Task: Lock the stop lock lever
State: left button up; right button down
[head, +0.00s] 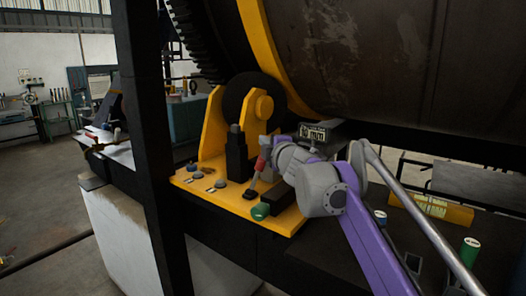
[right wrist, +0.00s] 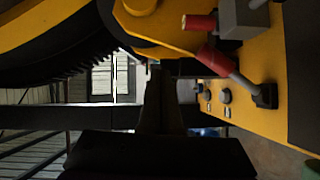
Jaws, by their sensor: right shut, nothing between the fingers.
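A lever with a red grip (head: 261,162) and a grey rod leans up from a dark foot on the yellow base plate (head: 182,180). In the right wrist view the red grip (right wrist: 213,58) and rod slope down to the black foot (right wrist: 265,96). A second short red piece (right wrist: 200,22) on a grey block shows above it. My right gripper (head: 276,153) is shut and empty, just right of the red grip in the head view. Whether they touch is unclear, as its fingertips are partly hidden. My left gripper is not in view.
A black post (head: 237,156) stands left of the lever, before the yellow roller bracket (head: 212,125). Buttons (head: 197,175) and a green knob (head: 260,211) sit on the plate. The large drum (head: 370,60) hangs above. A dark frame column (head: 145,150) stands left.

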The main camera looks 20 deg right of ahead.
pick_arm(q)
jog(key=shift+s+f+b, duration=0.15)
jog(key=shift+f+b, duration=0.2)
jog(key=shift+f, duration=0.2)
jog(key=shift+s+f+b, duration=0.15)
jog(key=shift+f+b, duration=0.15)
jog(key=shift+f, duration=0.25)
pick_arm(e)
jog(key=s+d+r, duration=0.2)
jog(key=s+r, duration=0.1)
jog(key=s, duration=0.5)
jog(key=shift+r, duration=0.15)
jog(key=shift+s+d, duration=0.1)
